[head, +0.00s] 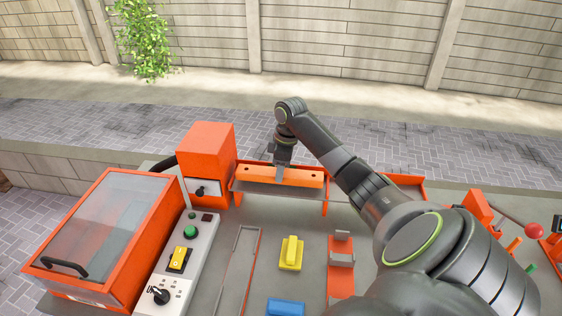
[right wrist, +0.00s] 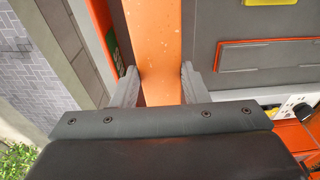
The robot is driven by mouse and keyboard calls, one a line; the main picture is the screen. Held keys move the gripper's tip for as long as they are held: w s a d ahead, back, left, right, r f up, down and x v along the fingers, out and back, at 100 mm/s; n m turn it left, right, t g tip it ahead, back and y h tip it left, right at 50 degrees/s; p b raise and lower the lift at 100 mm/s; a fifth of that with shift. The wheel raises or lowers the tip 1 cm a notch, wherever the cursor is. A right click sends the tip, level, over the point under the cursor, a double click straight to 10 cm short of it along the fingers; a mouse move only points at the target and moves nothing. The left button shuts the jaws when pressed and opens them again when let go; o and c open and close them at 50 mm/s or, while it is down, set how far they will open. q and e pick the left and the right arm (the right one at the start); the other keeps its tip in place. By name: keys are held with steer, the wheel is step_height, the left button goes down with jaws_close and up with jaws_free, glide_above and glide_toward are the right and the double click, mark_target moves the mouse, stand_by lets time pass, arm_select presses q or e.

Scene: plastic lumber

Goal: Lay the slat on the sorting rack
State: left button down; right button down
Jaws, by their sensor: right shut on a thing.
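The orange slat (head: 305,178) lies lengthwise over the orange-framed rack (head: 265,189) with a grey bed, at the back of the bench in the head view. Whether the slat touches the rack's bed is hard to tell. My right gripper (head: 279,173) reaches down from above and is shut on the slat near its middle. In the right wrist view, the slat (right wrist: 152,45) runs between the two grey fingers (right wrist: 160,85). My left gripper is not in view.
An orange box (head: 207,155) stands left of the rack. A clear-lidded orange machine (head: 110,232) and a grey control panel (head: 178,262) are further left. A yellow block (head: 291,252) and a blue block (head: 286,307) lie in front.

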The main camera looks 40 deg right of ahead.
steer(key=shift+f, duration=0.1)
steer(key=shift+f, duration=0.85)
steer(key=c, duration=0.7)
jaws_free()
steer(key=shift+c, duration=0.2)
step_height(320, 180, up, 17)
steer(key=s+d+p, duration=0.1)
steer(key=p, duration=0.1)
steer(key=shift+s+d+r+p, duration=0.15)
steer(key=shift+s+d+p, duration=0.05)
steer(key=shift+s+p, duration=0.15)
